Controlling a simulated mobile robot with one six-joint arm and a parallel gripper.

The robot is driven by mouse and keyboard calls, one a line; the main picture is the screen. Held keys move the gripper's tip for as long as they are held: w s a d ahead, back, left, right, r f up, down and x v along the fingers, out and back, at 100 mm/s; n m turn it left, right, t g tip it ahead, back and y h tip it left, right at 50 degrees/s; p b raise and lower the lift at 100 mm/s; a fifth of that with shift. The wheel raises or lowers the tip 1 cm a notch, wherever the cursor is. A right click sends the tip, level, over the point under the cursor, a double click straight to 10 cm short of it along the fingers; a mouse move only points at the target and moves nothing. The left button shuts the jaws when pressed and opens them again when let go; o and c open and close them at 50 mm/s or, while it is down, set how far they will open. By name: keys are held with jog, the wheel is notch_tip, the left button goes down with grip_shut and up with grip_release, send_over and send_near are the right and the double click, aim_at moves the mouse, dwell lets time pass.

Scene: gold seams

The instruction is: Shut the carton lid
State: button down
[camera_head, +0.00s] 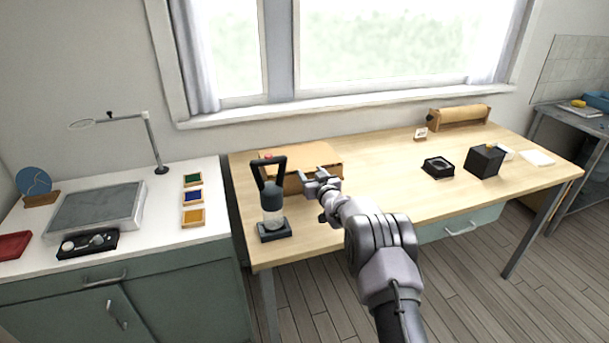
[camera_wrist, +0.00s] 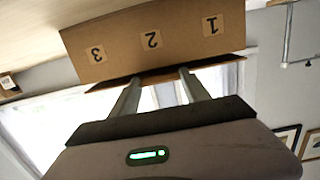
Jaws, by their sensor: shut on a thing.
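The brown cardboard carton (camera_head: 294,184) stands near the left end of the wooden table. Its lid (camera_head: 310,152) lies over the top, almost flat. My gripper (camera_head: 320,180) is at the carton's front edge, at lid height. In the wrist view the carton's front wall (camera_wrist: 155,45) appears upside down, with labels 3, 2 and 1. The lid's edge (camera_wrist: 165,76) is a thin strip with a dark narrow gap beside the wall. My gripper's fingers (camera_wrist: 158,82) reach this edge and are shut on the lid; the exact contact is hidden.
A dark device with a tall handle (camera_head: 271,205) stands just left of my gripper, close to the carton. The table's middle is clear.

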dwell(0.3)
jog(key=c, duration=0.5)
grip_release()
jog(key=p+v, duration=0.5)
jog(key=v, duration=1.2)
jog(key=shift+s, duration=0.2)
